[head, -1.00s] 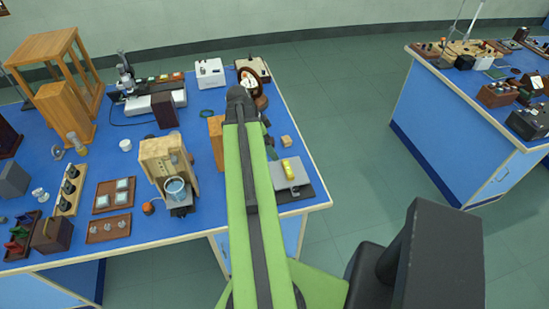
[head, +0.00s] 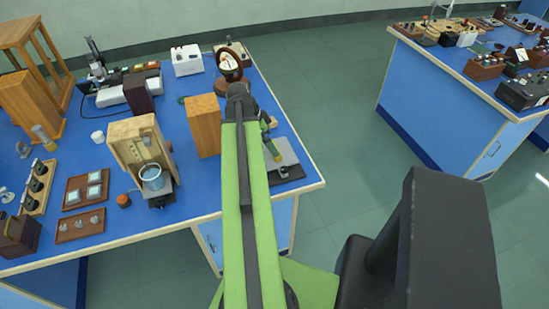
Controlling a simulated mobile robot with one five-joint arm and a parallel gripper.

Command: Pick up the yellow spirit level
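A small bit of yellow, which I take to be the spirit level (head: 277,157), shows at the lower end of my arm, over the grey plate (head: 290,152) near the bench's right edge. Most of the spirit level is hidden. My gripper (head: 272,147) is at or just above it, small and partly covered by my green arm. I cannot tell whether its fingers are open or shut, or whether they touch the level.
A wooden block (head: 203,125) stands left of my arm. A wooden stand with a glass beaker (head: 151,178) is further left. A round dial instrument (head: 230,66) stands behind. Another blue bench (head: 440,105) is at the right, across open floor.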

